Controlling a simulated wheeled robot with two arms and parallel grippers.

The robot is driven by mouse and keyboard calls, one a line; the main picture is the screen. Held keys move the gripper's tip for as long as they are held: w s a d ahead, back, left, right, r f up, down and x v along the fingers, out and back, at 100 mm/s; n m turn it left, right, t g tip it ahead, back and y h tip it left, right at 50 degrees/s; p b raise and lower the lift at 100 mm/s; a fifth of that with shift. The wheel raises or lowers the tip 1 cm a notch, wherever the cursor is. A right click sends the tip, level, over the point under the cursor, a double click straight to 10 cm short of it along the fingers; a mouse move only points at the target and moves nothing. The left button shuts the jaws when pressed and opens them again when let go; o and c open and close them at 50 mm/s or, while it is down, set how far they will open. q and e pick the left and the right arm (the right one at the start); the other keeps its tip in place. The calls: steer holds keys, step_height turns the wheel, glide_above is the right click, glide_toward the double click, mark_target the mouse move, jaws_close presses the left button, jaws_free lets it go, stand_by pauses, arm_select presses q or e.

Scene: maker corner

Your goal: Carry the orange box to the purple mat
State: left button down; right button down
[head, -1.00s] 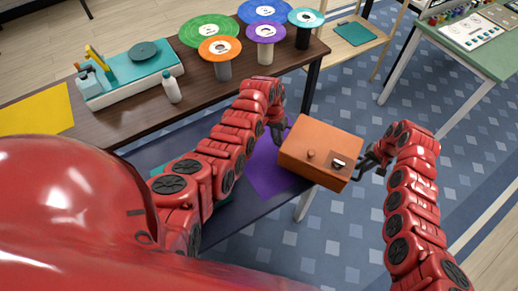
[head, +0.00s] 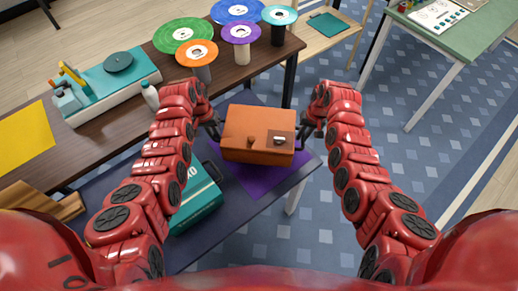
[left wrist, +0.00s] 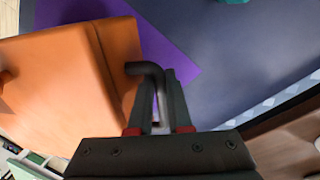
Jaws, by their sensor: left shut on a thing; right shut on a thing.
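The orange box (head: 240,140) is level between my two arms in the head view, with a round knob and a dark plate on its front. My left gripper (head: 214,127) is shut on a dark bent handle at the box's left side; the handle (left wrist: 150,70) shows between the fingers in the left wrist view. My right gripper (head: 306,133) is at the box's right side and shut on it, its grip small and dark. The purple mat (head: 265,182) lies on the dark blue table, partly hidden behind the box. I cannot tell the gap between box and mat.
A teal box (head: 200,205) stands on the dark blue table (head: 225,230), left of the mat. A brown table (head: 120,122) behind holds several coloured discs on stands, a white bottle (head: 150,96) and a teal machine (head: 105,80). Patterned floor is open at right.

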arm_select(q)
steer(key=shift+f, duration=0.1)
arm_select(e)
steer(key=shift+f, duration=0.1)
